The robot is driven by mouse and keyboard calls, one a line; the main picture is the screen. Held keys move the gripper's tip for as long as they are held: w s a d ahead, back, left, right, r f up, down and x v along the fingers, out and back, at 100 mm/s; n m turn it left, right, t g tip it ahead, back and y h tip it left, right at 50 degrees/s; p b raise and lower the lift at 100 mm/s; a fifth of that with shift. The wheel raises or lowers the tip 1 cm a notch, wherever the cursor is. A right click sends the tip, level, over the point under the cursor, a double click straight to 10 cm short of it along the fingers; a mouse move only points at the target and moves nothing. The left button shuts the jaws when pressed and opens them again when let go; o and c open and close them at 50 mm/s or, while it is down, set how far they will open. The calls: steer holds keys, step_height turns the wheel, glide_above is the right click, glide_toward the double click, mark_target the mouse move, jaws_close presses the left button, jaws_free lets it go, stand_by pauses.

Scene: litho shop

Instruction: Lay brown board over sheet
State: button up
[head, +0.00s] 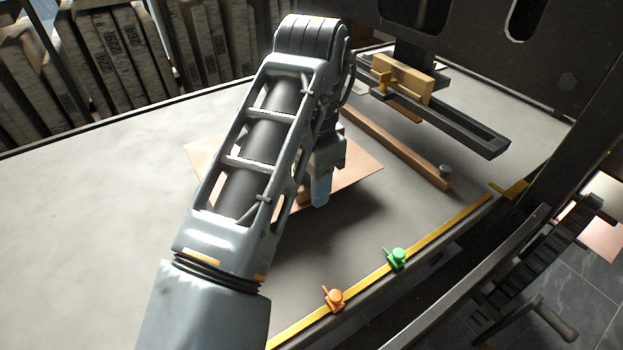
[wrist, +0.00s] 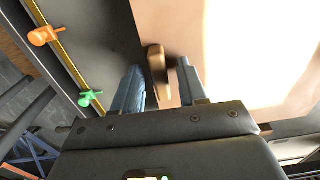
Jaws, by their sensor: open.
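A thin tan-brown board (head: 358,172) lies on the grey bed, its middle hidden behind my arm in the head view. In the wrist view the board (wrist: 180,32) fills the upper middle and fades into white glare on the right. A small brown wooden block (wrist: 157,66), perhaps its grip, stands at the board's edge. My gripper (head: 320,192) is low over the board's near edge. In the wrist view my gripper (wrist: 160,70) is open, with the block between its blue fingers; contact is unclear. I cannot make out a separate sheet.
A wooden strip (head: 395,147) lies right of the board. Behind it a dark frame (head: 460,125) carries a wooden block. Orange (head: 333,298) and green (head: 396,257) clamps sit on the yellow front rail. A toothed wheel (head: 530,262) is at right. The bed's left side is clear.

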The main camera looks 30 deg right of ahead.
step_height(320, 180, up, 12)
steer(key=p, duration=1.1)
steer(key=shift+r, duration=0.15)
